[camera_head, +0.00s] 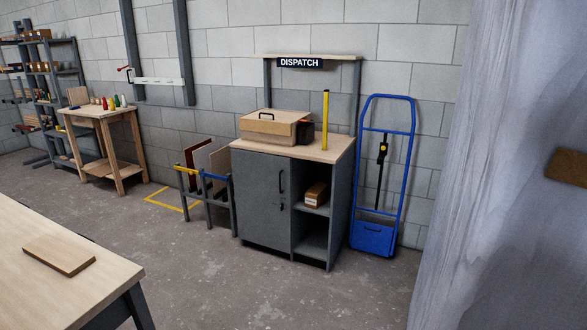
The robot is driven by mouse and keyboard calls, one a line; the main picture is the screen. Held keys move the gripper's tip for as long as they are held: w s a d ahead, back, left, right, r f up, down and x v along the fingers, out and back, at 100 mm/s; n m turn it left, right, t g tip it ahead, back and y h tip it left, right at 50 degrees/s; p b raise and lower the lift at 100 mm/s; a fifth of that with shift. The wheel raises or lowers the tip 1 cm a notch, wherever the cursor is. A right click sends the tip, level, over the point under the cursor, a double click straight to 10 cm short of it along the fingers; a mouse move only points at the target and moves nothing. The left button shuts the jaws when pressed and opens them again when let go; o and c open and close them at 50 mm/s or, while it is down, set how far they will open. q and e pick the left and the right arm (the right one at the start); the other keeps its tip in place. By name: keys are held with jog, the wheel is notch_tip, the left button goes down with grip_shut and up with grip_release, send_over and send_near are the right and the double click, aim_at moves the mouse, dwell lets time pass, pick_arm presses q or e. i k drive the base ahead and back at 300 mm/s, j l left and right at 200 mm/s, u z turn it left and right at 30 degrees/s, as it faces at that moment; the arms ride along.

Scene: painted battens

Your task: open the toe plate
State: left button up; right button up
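A blue hand truck (404,165) stands upright against the block wall, right of the dispatch cabinet. Its toe plate (373,238) is the blue panel at the bottom of the frame, near the floor. The plate looks folded up, nearly upright against the frame, with a darker mark near its top edge. A black strap or bar with a yellow part (382,150) runs down the middle of the frame. Neither of my grippers is in view.
A large pale surface (490,200) fills the right side. A table (90,262) is at front left. The concrete floor (300,295) between is clear.

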aim_at(371, 237)
jog(key=i+j, duration=0.1)
jog(key=i, duration=0.55)
jog(key=i+j, duration=0.1)
jog(key=i, duration=0.55)
jog(key=i+j, duration=0.1)
jog(key=i, duration=0.6)
